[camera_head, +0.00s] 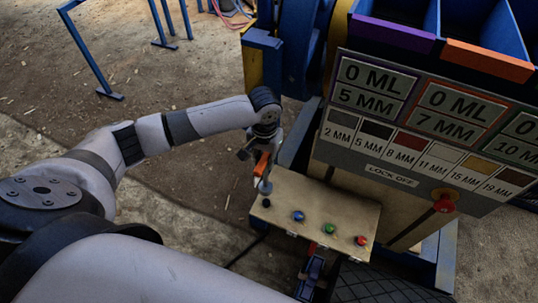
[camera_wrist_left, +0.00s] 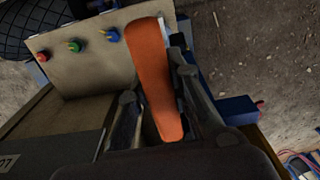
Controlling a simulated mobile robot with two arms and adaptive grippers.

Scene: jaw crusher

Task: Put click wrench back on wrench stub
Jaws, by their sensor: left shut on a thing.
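The click wrench has an orange handle (camera_head: 262,164) and a grey rounded end (camera_head: 265,187) that points down. My left gripper (camera_head: 256,156) is shut on the handle and holds the wrench just above the back left corner of the control box. In the left wrist view the orange handle (camera_wrist_left: 155,70) stands between the two dark fingers (camera_wrist_left: 157,88), and its far end is partly hidden. A small black knob (camera_head: 266,203) sits on the box just below the wrench end. I cannot tell whether it is the wrench stub or whether they touch. My right gripper is not in view.
The beige control box (camera_head: 325,212) carries blue (camera_head: 298,216), green (camera_head: 329,228) and red (camera_head: 361,240) buttons. A labelled panel (camera_head: 420,130) with blue bins (camera_head: 485,25) above it stands to the right, with a red lock-off knob (camera_head: 444,204). Open dirt ground lies to the left.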

